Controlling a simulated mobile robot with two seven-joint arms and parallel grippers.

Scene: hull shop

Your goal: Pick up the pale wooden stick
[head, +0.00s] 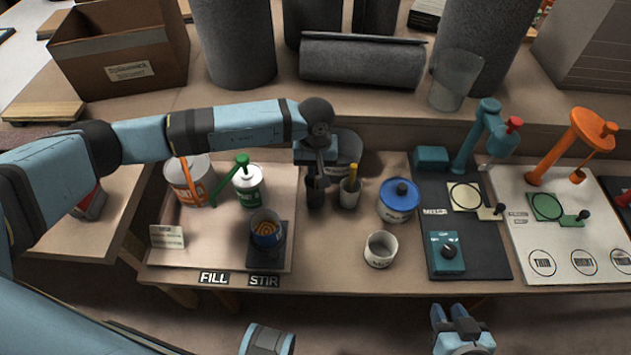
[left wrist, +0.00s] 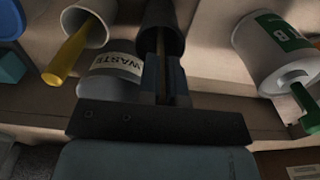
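The wooden stick (left wrist: 161,48) stands in a dark cup (left wrist: 163,18) and looks brown in the shade. In the head view the dark cup (head: 315,194) is on the bench, left of the white cup with a yellow handle; the stick is hidden there by my gripper. My left gripper (head: 317,178) is directly above the dark cup. In the left wrist view its fingers (left wrist: 163,75) are close together on both sides of the stick, seemingly shut on it, with its lower end inside the cup. My right gripper (head: 450,313) is open and empty, in front of the bench.
A white cup with a yellow handle (head: 349,195) stands close right of the dark cup. The waste bin (left wrist: 110,75) is behind them. A green-labelled can (head: 249,187), a blue-lidded tin (head: 397,200) and an empty white cup (head: 380,249) stand nearby.

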